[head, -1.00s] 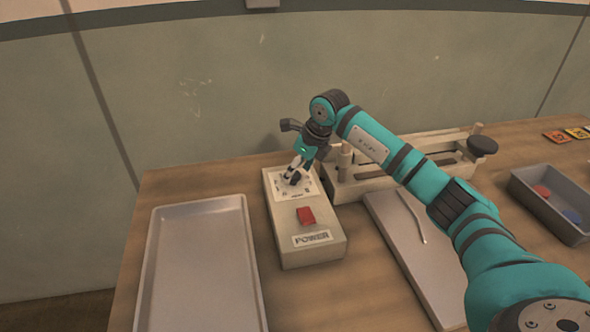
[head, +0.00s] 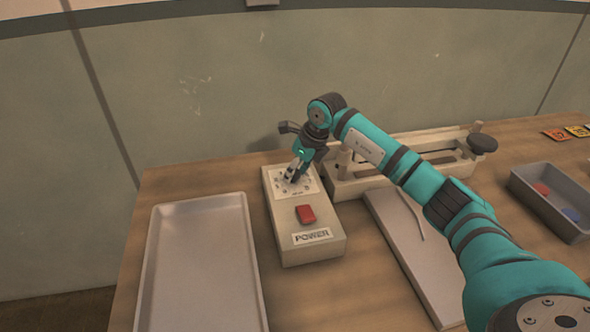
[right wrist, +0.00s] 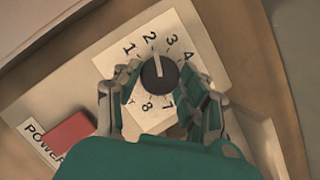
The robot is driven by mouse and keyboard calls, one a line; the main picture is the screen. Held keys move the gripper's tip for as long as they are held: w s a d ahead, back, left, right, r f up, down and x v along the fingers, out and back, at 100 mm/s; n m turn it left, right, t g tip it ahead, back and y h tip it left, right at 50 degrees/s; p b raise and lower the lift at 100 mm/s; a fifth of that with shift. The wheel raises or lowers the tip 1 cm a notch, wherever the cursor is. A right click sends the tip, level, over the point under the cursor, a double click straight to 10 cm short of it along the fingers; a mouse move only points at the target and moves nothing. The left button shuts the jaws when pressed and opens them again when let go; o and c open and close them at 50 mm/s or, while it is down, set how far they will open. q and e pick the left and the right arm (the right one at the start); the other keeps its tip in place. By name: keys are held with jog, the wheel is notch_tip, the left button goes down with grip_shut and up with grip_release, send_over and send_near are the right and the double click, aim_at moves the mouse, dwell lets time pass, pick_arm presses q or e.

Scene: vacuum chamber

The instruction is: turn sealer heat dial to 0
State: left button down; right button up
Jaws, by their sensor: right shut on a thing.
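The sealer control box (head: 318,246) stands on the table, with a white dial label on its far end. In the right wrist view the heat dial (right wrist: 159,73) is a round black knob with a white pointer line, which points close to the 2. I can read 1, 2, 3, 4, 7 and 8 around it; the 0 mark is not readable, and a finger covers part of the scale. My right gripper (right wrist: 158,80) is shut on the dial, one finger on each side. In the head view my right gripper (head: 292,173) reaches down onto the label. My left gripper is not in view.
A red power switch (head: 306,214) sits on the box, nearer than the dial. A metal tray (head: 155,262) lies to the left. The sealer bar (head: 400,179) stands to the right, behind a flat plate (head: 405,255). A grey bin (head: 566,225) is at far right.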

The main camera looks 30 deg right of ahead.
jog(key=n+y+b, duration=0.1)
jog(key=n, duration=0.1)
jog(key=shift+w+d+n+b, duration=0.1)
jog(key=shift+d+n+b, duration=0.05)
jog(key=shift+n+b, duration=0.2)
jog(key=n+g+y+b, duration=0.1)
jog(key=n, duration=0.2)
jog(key=shift+w+n, duration=0.1)
jog(key=shift+n, duration=0.25)
jog(key=n+g+b, duration=0.1)
jog(key=n, duration=0.2)
jog(key=shift+w+n+g, duration=0.1)
jog(key=shift+n+g, duration=0.2)
jog(key=shift+g, duration=0.1)
jog(key=shift+w+r+n+g+y+b, duration=0.1)
jog(key=shift+n+g+y+b, duration=0.4)
jog(key=shift+n, duration=1.4)
jog(key=shift+g+h, duration=0.3)
jog(key=o, duration=1.1)
jog(key=shift+o, duration=0.2)
